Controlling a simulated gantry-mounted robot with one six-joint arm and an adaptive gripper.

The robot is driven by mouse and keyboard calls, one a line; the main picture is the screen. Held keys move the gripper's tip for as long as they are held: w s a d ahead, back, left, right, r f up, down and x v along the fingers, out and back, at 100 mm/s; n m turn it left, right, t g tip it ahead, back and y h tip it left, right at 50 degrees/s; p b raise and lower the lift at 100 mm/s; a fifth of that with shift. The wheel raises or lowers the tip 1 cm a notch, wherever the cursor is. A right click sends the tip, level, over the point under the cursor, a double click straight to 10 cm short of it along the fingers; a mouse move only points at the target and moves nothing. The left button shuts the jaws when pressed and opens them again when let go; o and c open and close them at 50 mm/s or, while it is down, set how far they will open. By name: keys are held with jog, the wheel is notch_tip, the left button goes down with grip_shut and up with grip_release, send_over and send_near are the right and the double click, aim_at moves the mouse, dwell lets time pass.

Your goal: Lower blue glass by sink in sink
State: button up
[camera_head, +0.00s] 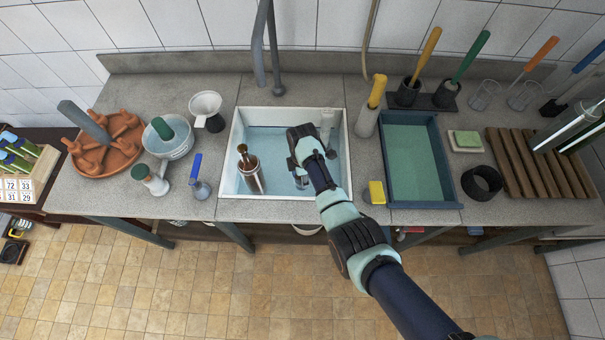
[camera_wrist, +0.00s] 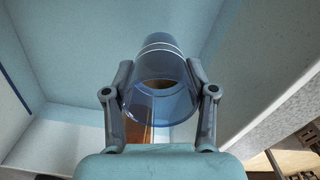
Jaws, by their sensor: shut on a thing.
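The white-rimmed sink (camera_head: 236,140) has a pale blue inside, and its walls also show in the wrist view (camera_wrist: 100,50). My gripper (camera_head: 300,176) is over the right half of the sink. In the wrist view my gripper (camera_wrist: 160,95) is shut on the blue glass (camera_wrist: 165,68), one finger on each side. The glass is transparent blue with pale bands. In the head view the glass is mostly hidden under my gripper; I cannot tell whether it touches the sink floor.
A brown bottle (camera_head: 250,171) stands in the sink's left half. A clear glass (camera_head: 327,123) is at its back right corner. The tap (camera_head: 276,60) rises behind. A yellow block (camera_head: 377,192) and a blue tray (camera_head: 447,160) sit to the right.

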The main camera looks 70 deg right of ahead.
jog(key=shift+f+b, duration=2.25)
jog(key=shift+f, duration=0.85)
jog(key=shift+f+b, duration=0.5)
jog(key=shift+f, duration=0.1)
jog(key=o, duration=1.4)
jog(key=shift+c, duration=0.2)
notch_tip(320, 180, up, 12)
